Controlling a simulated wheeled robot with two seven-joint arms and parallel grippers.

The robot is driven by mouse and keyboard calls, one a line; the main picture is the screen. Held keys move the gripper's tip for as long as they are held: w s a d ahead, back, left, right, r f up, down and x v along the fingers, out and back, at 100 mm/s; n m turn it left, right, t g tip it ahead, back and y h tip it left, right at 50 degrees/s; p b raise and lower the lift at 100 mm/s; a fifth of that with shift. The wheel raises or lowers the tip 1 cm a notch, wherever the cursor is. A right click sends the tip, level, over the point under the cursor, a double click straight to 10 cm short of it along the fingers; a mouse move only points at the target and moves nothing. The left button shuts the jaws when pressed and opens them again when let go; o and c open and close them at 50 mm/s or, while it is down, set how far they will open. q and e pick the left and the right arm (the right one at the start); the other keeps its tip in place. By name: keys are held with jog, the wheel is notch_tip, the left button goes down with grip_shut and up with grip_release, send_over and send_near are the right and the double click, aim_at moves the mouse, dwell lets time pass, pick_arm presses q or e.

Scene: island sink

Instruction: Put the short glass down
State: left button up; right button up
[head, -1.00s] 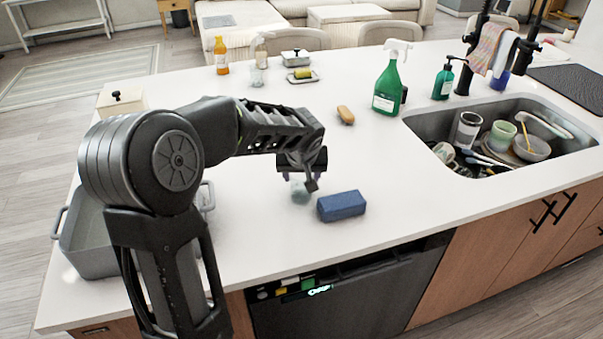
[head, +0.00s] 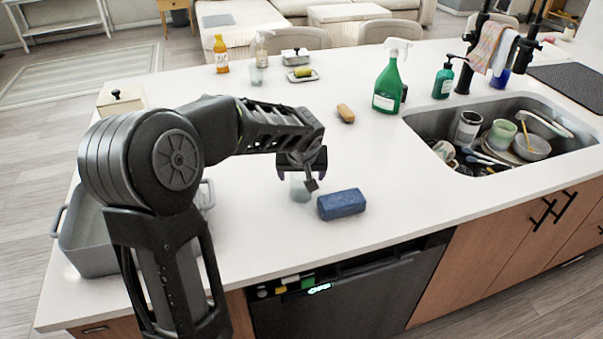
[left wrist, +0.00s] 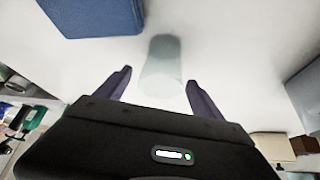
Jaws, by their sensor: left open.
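The short glass (head: 300,191) stands on the white counter, just left of a blue sponge block (head: 342,204). In the left wrist view the glass (left wrist: 161,72) is clear and pale, and it lies between and beyond the fingertips. My left gripper (head: 302,178) is directly above and behind the glass and partly hides its top. Its two fingers (left wrist: 157,82) are spread apart, with a gap on both sides of the glass. My right gripper is in neither view.
A grey metal pan (head: 92,250) stands on the left of the counter. A brown sponge (head: 346,114), a green spray bottle (head: 388,85) and a soap dispenser (head: 443,82) stand farther back. The sink (head: 420,124) at the right holds dishes. Counter front of the blue block is clear.

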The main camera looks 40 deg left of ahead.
pick_arm(q)
jog(key=b+v, duration=0.1)
jog(key=v, duration=1.1)
